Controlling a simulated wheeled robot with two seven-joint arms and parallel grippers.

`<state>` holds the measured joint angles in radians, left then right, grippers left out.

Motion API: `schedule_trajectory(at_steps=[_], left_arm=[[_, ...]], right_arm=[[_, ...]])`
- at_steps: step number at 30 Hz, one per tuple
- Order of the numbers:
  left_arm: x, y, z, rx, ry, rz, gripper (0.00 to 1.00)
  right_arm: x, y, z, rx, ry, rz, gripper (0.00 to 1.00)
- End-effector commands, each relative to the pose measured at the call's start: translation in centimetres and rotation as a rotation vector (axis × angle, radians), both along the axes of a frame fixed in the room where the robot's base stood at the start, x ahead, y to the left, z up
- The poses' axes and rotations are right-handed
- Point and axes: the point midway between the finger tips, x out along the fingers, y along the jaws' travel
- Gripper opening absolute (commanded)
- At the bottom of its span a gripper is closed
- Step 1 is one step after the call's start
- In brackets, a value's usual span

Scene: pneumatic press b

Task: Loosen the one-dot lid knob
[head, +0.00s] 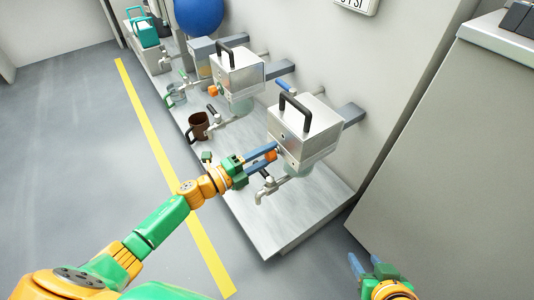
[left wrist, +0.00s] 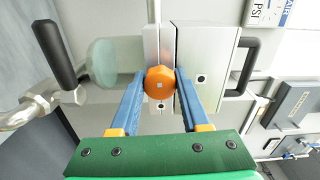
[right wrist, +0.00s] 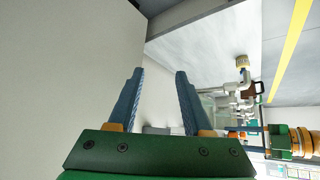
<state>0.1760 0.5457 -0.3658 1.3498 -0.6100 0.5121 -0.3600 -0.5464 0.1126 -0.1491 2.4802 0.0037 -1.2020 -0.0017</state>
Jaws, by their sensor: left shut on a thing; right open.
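The near press box (head: 303,136) is silver with a black handle on its lid (head: 309,107). An orange knob (left wrist: 159,80) sits on its front, beside one dark dot on the silver face in the left wrist view. The knob also shows in the head view (head: 271,155). My left gripper (head: 273,150) is shut on this knob, one blue finger on each side. My right gripper (head: 366,262) is open and empty, low at the right, away from the press; its fingers also show in the right wrist view (right wrist: 160,75).
A second press box (head: 237,72) with an orange knob (head: 213,90) stands farther back. A metal tap (head: 268,188) is just below my left gripper. A brown mug (head: 198,126) stands on the metal bench (head: 290,225). A large grey cabinet (head: 450,130) is at right.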

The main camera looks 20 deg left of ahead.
Motion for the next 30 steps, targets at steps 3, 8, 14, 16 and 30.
schedule_trajectory(at_steps=[3, 8, 14, 16, 30], left_arm=[[0.1, 0.0, 0.2, -0.002, -0.004, 0.001, 0.73], [0.0, 0.0, 0.1, -0.001, -0.003, 0.000, 0.76], [-0.2, 0.2, 0.1, -0.001, -0.001, 0.000, 0.76], [-0.7, 0.6, 0.1, 0.000, 0.002, 0.002, 0.76], [-5.5, 4.3, 0.1, 0.000, -0.002, -0.001, 0.76]], right_arm=[[0.0, 0.0, 0.0, 0.000, 0.000, 0.000, 0.50], [0.0, 0.0, 0.0, 0.001, 0.000, 0.001, 0.50], [-0.1, 0.0, 0.0, -0.001, 0.008, 0.001, 0.50], [-1.2, -0.4, -0.7, -0.013, 0.073, -0.005, 0.50], [-7.9, -2.0, -4.2, -0.071, 0.431, -0.027, 0.50]])
